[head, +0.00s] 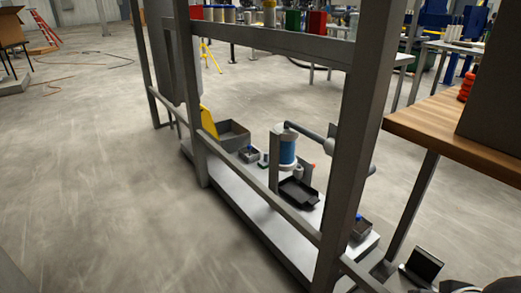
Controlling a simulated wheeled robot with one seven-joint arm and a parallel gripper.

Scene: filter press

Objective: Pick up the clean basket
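I cannot tell for certain which thing is the clean basket. On the low white bench behind the metal frame, a small dark open container with a blue part (249,155) sits near the far end. A similar small container (362,228) sits near the close end, partly hidden by the frame post. Between them a blue and white cylinder (287,150) is held on a grey pipe stand, above a black tray (298,191).
A grey metal frame (340,165) with upright posts and a low rail stands between me and the bench (230,185). A wooden worktop (435,122) is at right.

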